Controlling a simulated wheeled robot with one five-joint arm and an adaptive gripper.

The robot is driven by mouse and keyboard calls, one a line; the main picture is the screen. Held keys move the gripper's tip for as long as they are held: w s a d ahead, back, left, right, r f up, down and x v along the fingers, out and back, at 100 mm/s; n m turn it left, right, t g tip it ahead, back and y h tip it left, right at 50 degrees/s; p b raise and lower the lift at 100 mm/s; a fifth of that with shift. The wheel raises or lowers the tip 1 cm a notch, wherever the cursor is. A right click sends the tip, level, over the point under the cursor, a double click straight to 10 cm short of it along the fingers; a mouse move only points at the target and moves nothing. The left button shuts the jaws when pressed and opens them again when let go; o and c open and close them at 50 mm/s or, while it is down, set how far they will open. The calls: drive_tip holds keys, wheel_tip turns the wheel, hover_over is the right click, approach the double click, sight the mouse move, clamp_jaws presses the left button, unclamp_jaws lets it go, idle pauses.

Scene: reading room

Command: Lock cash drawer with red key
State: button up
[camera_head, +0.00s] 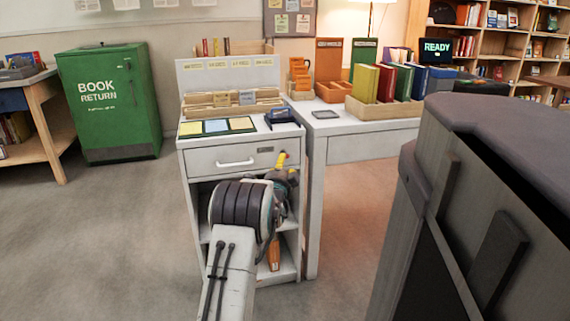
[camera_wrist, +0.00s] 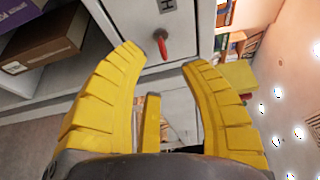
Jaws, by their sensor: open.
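The cash drawer (camera_head: 210,163) is the white front with a pale handle (camera_head: 235,162) in the small cabinet, and it looks flush with the cabinet. The red key (camera_wrist: 161,44) sticks out of the drawer front in the wrist view, just beyond my fingertips. My gripper (camera_wrist: 166,60) is open, with its yellow fingers on either side of the key's near end and a gap to each side. I cannot tell how deep the key sits. In the head view my gripper (camera_head: 286,164) is at the drawer's right end and hides the key.
The cabinet top holds a card tray (camera_head: 225,108), coloured cards (camera_head: 216,126) and a dark blue device (camera_head: 282,117). A white desk (camera_head: 370,148) with books adjoins on the right. A green book return bin (camera_head: 110,105) stands left. Floor between is clear.

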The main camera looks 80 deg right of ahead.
drive_tip(key=shift+d+b, duration=0.7)
drive_tip(key=shift+d, duration=2.65)
drive_tip(key=shift+o, duration=0.2)
drive_tip(key=shift+d, duration=0.1)
clamp_jaws()
